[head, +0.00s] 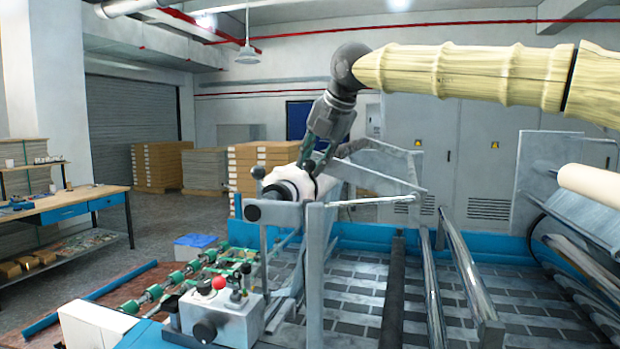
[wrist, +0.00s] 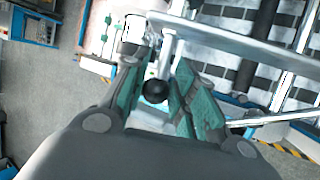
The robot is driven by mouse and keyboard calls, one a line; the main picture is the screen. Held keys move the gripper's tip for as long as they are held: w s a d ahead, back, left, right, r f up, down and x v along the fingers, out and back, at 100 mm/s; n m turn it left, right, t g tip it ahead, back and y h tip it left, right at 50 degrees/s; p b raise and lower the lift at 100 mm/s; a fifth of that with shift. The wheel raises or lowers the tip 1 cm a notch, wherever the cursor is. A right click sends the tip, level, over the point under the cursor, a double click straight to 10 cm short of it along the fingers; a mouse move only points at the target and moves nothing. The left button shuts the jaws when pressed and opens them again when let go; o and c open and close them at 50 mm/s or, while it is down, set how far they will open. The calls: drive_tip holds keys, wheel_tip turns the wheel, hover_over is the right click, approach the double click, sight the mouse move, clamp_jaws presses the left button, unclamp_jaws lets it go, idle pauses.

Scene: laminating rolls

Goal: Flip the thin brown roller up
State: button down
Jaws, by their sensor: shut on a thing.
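My gripper (head: 313,160) reaches down from the upper right to the top of the machine's left side frame. In the wrist view my gripper (wrist: 159,78) has its green fingers on either side of a black ball knob (wrist: 155,91), shut on it. What the knob is fixed to is mostly hidden by the fingers. A thin dark roller (head: 393,295) lies lengthwise low over the machine bed in the head view. It looks nearly black, so I cannot tell surely that it is the brown one.
Shiny metal bars (head: 468,275) run beside the dark roller. A white roll end (head: 288,180) lies close to my gripper. A control box (head: 222,318) with a red button stands at the front left. A cream roll (head: 590,190) is at the far right. Open floor lies left.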

drive_tip(key=shift+d+r+y, duration=0.25)
drive_tip(key=shift+r, duration=0.4)
drive_tip(key=shift+d+r+y, duration=0.25)
drive_tip(key=shift+r, duration=0.35)
drive_tip(key=c, duration=1.5)
unclamp_jaws()
drive_tip(key=shift+c, duration=0.2)
drive_tip(key=o, duration=0.4)
drive_tip(key=shift+d+f, duration=0.1)
drive_tip(key=v, duration=1.2)
drive_tip(key=shift+s+f, duration=0.1)
drive_tip(key=shift+s, duration=0.1)
drive_tip(key=shift+f, duration=0.15)
